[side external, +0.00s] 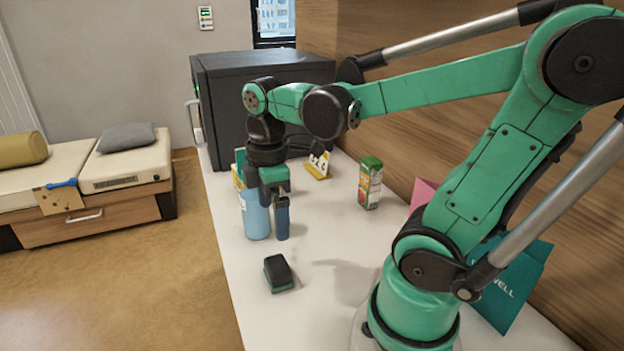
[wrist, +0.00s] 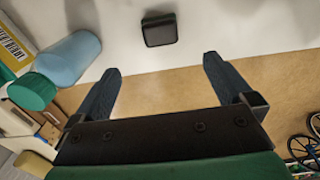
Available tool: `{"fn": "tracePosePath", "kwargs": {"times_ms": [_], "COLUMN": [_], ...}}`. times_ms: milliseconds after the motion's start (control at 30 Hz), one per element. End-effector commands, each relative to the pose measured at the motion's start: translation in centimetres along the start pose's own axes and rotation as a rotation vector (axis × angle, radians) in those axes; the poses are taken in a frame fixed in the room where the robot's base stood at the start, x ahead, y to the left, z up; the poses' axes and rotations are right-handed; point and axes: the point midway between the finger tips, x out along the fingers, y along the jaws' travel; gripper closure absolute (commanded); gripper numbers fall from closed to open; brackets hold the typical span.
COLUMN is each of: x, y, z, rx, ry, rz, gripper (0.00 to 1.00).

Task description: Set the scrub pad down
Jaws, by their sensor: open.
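The scrub pad (side external: 279,273), a small block with a dark top and a green lower edge, lies on the white counter (side external: 315,310) near its front edge. In the wrist view it shows as a dark rounded square (wrist: 160,30) beyond the fingertips. My gripper (side external: 282,225) points down above the counter, behind the pad in the side view. In the wrist view my gripper (wrist: 160,66) has its two blue fingers wide apart with nothing between them. The pad is apart from the fingers. In the side view the fingers overlap, so one is largely hidden.
A light blue bottle (side external: 256,215) stands close beside my gripper; its green cap (wrist: 32,92) shows in the wrist view. The counter around the pad is clear.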

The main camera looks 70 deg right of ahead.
Motion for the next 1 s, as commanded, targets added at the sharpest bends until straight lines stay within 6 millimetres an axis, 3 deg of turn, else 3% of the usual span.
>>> {"fn": "tracePosePath", "kwargs": {"times_ms": [167,400,600,1000], "x": [-0.5,-0.3,-0.8,-0.9], "y": [-0.2,-0.8,-1.4,-1.3], "z": [-0.5,-4.2,-6.4,-6.7], "rx": [0.049,0.474,0.724,0.762], "ry": [0.024,0.318,0.556,0.589], "rz": [0.036,0.233,0.247,0.243], "gripper": [0.0,0.0,0.0,0.0]}}
